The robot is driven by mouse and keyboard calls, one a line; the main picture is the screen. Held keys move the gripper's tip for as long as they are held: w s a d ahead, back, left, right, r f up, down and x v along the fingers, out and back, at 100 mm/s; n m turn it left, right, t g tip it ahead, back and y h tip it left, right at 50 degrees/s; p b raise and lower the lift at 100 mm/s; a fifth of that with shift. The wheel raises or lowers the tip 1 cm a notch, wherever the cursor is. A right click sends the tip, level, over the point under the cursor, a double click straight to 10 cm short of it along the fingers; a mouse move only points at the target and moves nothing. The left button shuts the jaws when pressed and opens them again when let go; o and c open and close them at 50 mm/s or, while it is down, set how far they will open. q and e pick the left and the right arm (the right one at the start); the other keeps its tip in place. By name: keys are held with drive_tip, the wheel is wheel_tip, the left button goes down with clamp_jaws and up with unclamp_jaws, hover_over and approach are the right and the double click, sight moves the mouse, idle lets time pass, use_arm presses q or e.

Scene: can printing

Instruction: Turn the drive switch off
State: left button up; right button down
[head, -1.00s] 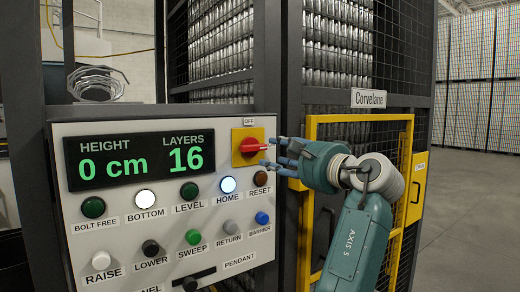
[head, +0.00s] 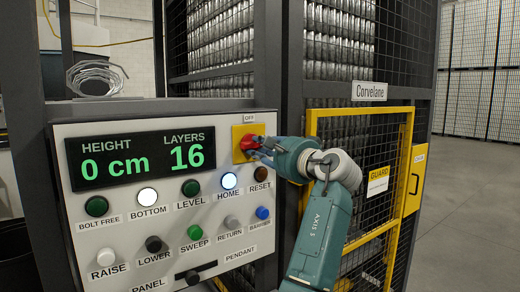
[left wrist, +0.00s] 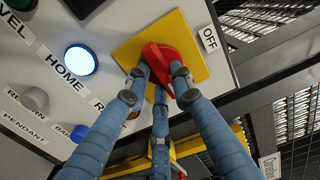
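The drive switch is a red rotary knob (head: 249,143) on a yellow square plate (head: 238,133) at the upper right of the control panel, under an OFF label (head: 249,118). My left gripper (head: 262,150) is at the knob, its fingers partly hiding it in the head view. In the left wrist view the blue fingers of my left gripper (left wrist: 160,80) lie on both sides of the red knob (left wrist: 165,60), with a third finger below. Whether they press on it I cannot tell. The OFF label (left wrist: 209,38) is right of the plate. My right gripper is not in view.
The panel's display (head: 138,155) reads 0 cm and 16 layers. The BOTTOM (head: 147,196) and HOME (head: 229,181) buttons are lit white. The RESET button (head: 262,174) is close below the switch. A yellow-framed mesh guard gate (head: 360,111) stands right of the panel.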

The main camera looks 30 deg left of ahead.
use_arm(q)
drive_tip(key=shift+f+n, duration=0.1)
drive_tip(key=shift+n, duration=0.2)
clamp_jaws()
drive_tip(key=n+b, duration=0.1)
drive_tip(key=n, duration=0.3)
drive_tip(key=n+b, duration=0.2)
drive_tip(key=n, duration=0.2)
drive_tip(key=n+b, duration=0.1)
drive_tip(key=n, duration=0.3)
drive_tip(key=shift+w+d+n+b, duration=0.1)
drive_tip(key=shift+w+n+b, duration=0.15)
drive_tip(key=shift+n+b, duration=0.05)
drive_tip(key=n, duration=0.4)
drive_tip(key=shift+r+n+b, duration=0.2)
drive_tip(key=shift+n+b, duration=0.2)
drive_tip(key=o, duration=0.9)
unclamp_jaws()
drive_tip(key=shift+o, duration=0.4)
drive_tip(key=shift+r, duration=0.1)
